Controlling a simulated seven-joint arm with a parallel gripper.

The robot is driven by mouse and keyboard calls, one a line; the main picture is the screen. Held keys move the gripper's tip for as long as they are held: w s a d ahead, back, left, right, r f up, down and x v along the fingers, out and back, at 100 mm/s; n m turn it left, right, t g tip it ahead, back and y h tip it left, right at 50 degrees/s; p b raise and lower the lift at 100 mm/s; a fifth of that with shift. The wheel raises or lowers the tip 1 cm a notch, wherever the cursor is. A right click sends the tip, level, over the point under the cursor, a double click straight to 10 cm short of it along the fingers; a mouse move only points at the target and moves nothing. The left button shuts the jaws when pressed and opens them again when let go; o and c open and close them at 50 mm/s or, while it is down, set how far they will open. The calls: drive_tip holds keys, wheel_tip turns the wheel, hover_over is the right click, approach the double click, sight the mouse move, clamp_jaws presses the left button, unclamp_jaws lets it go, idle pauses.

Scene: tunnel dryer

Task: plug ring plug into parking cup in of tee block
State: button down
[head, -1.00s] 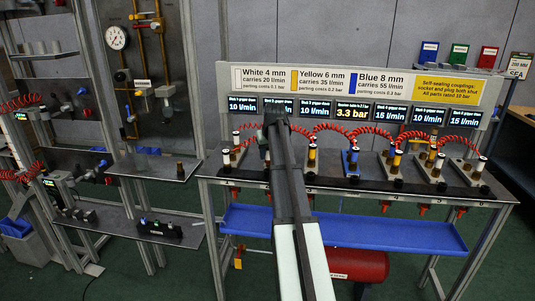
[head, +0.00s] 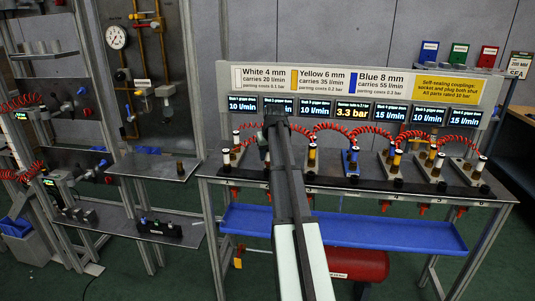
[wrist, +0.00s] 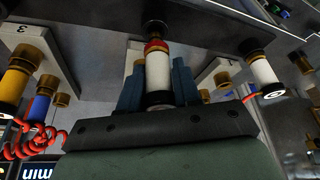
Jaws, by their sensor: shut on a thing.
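In the wrist view my gripper (wrist: 157,66) is shut on a white plug (wrist: 158,73) with a red ring and a dark band, one blue-grey finger on each side. The plug's red-ringed end points up the picture and meets a brass, dark-rimmed fitting (wrist: 155,24). I cannot tell whether it is in that fitting or only in line with it. Pale blocks with brass cups stand behind, one at left (wrist: 131,59) and one at right (wrist: 218,74). Which is the tee block of the task is unclear. In the head view my arm hides the gripper and plug.
In the wrist view, a yellow plug (wrist: 21,66) and a white plug (wrist: 262,69) stand close on either side, and a red coiled hose (wrist: 38,145) hangs low left. In the head view the bench (head: 330,184) carries several blocks with hoses; a blue tray (head: 390,234) lies below.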

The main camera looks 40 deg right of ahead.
drive_tip(key=shift+f, duration=1.3)
drive_tip(key=c, duration=0.7)
unclamp_jaws()
drive_tip(key=v, duration=1.3)
drive_tip(key=shift+s+r, duration=0.2)
drive_tip(key=shift+r, duration=0.2)
